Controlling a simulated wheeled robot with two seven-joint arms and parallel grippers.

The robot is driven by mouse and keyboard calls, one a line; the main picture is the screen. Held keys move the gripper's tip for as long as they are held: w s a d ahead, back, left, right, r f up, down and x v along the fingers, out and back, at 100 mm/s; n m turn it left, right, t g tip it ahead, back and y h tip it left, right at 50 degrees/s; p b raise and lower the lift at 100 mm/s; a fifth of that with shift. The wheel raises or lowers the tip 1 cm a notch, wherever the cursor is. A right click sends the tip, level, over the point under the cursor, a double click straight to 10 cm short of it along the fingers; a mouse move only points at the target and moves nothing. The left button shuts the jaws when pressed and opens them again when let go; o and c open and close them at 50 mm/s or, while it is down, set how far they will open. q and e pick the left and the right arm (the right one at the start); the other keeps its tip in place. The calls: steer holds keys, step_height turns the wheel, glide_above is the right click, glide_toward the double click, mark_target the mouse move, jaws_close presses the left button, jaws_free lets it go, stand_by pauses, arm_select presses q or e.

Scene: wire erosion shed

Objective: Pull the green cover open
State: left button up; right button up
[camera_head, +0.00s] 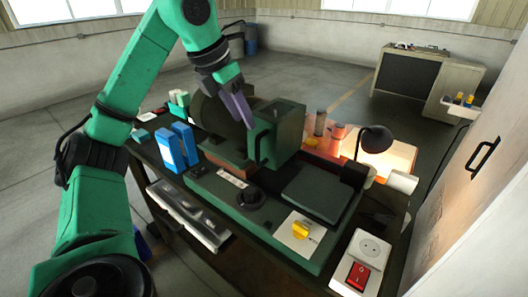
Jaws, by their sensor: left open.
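The green cover (281,130) is a box-like hood on the machine at the middle of the bench, with a dark bar handle (258,150) on its left-front side. It looks closed, though I cannot be sure. My left arm comes in from the left, and my left gripper (236,108) is open just left of and above the cover, near its upper left edge. One purple-grey finger shows clearly; the other is hard to make out. I cannot tell any contact with the cover, and the gripper is not around the handle. My right gripper is out of view.
The bench holds blue boxes (178,147), a yellow knob (300,229), a black lamp (373,142) and a red switch (358,277). A cabinet (413,78) stands at the back; open floor lies between.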

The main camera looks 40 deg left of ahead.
mark_target(259, 148)
arm_select(q)
steer(key=x, duration=1.2)
steer(key=shift+w+d+f, duration=0.1)
steer(key=shift+f, duration=0.15)
steer(key=shift+w+d+f, duration=0.15)
steer(key=shift+f, duration=0.25)
jaws_close()
